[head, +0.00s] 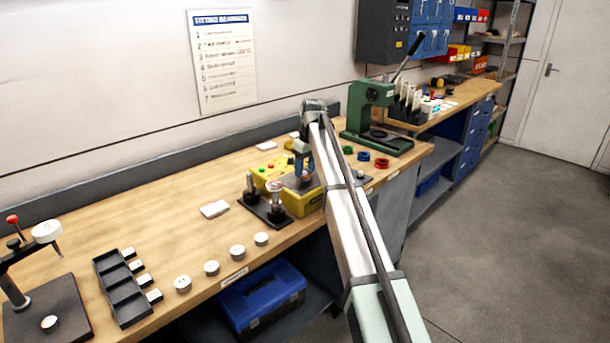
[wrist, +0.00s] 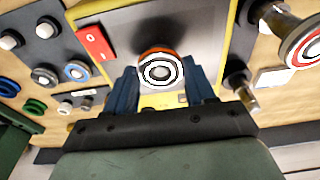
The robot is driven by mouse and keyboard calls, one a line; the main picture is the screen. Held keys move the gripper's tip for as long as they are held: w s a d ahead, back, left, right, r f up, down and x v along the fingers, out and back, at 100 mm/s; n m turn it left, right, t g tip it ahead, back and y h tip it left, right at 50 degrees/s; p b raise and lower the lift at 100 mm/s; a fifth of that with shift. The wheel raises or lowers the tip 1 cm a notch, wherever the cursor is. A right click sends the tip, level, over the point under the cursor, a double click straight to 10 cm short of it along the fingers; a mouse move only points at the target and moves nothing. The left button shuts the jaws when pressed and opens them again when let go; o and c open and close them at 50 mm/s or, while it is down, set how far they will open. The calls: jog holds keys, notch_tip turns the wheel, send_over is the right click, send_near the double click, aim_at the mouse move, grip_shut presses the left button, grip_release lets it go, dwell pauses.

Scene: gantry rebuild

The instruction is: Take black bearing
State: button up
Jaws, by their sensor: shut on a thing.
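My gripper (wrist: 163,85) has its blue fingers on either side of a ring-shaped bearing (wrist: 162,71) and is shut on it. The bearing's face shows black and white rings, with an orange edge at its top; I cannot tell whether it is the black one. In the head view my gripper (head: 304,172) is over the dark top of a yellow box (head: 303,204) on the bench. The bearing is mostly hidden there by the fingers. In the wrist view the yellow-edged dark plate (wrist: 190,35) lies behind the bearing. Whether they touch is unclear.
A dark stand with two upright posts (head: 265,212) is just left of the yellow box. Green, blue and red rings (head: 382,163) lie to its right, before a green press (head: 372,115). A divided black tray (head: 122,290) and several white discs (head: 212,268) are farther left.

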jog(key=shift+r, duration=3.5)
